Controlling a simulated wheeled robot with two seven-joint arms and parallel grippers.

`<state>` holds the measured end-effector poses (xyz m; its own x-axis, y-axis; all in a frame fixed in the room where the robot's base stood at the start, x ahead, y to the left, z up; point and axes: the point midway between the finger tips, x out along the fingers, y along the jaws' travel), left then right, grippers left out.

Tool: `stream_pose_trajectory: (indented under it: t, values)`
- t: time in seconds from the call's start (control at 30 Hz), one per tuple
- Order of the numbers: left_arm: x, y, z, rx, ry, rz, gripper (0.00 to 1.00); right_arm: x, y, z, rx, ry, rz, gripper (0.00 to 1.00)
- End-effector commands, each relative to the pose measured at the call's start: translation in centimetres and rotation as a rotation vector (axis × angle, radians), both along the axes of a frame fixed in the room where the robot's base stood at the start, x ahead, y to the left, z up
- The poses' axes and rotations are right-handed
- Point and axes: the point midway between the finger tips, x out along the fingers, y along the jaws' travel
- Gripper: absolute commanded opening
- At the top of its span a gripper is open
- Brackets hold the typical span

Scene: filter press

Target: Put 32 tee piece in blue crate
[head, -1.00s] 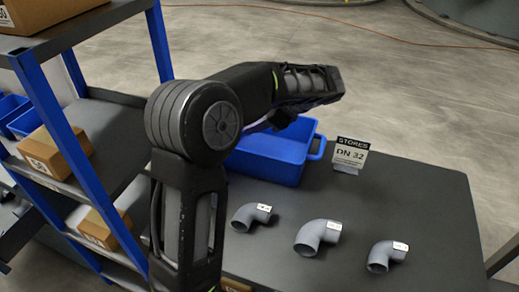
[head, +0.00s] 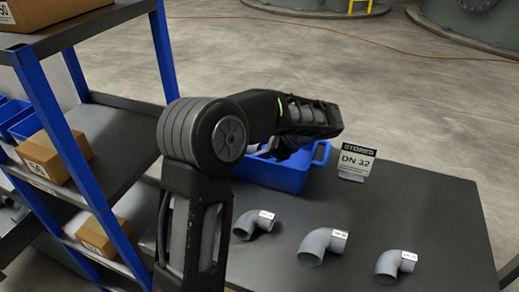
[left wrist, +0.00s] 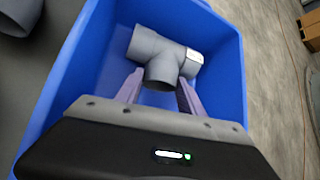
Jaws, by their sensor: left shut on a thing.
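The blue crate (head: 275,174) stands on the dark table near its far left side. A grey tee piece (left wrist: 160,56) with a white label shows inside the crate's outline in the left wrist view, over the crate's blue floor (left wrist: 215,95). My left gripper (left wrist: 158,88) is shut on the tee piece, with a finger on each side of its near branch. I cannot tell whether the tee touches the crate floor. In the head view my left arm reaches over the crate and hides part of it and the tee. My right gripper is not in view.
Three grey elbow fittings (head: 322,244) lie in a row on the table in front of the crate. A DN 32 sign (head: 356,161) stands right of the crate. A blue-framed shelf (head: 75,150) with cardboard boxes (head: 55,155) stands at the left.

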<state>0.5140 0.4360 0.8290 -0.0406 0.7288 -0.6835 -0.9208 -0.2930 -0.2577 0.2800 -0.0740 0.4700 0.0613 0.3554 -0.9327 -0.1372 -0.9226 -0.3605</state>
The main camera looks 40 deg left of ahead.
Motion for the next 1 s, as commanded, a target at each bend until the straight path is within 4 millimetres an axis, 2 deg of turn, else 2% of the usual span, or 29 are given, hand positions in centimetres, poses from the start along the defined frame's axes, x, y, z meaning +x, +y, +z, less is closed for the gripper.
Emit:
stream_pose_trajectory:
  t: [0.27,0.3,0.53,0.9,1.0]
  values:
    - [0.0,0.0,-0.2,0.001,0.000,0.000,0.00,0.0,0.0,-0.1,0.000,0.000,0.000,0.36]
    - [0.0,0.0,-0.2,0.000,-0.001,-0.001,0.47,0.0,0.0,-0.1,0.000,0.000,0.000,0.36]
    - [0.0,0.0,-0.2,0.000,-0.001,-0.001,0.66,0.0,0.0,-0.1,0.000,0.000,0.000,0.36]
    - [0.0,0.0,0.3,0.000,-0.001,0.000,0.67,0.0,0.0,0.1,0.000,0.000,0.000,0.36]
    - [0.1,-0.7,0.9,0.001,-0.002,-0.002,0.67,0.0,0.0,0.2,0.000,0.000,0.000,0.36]
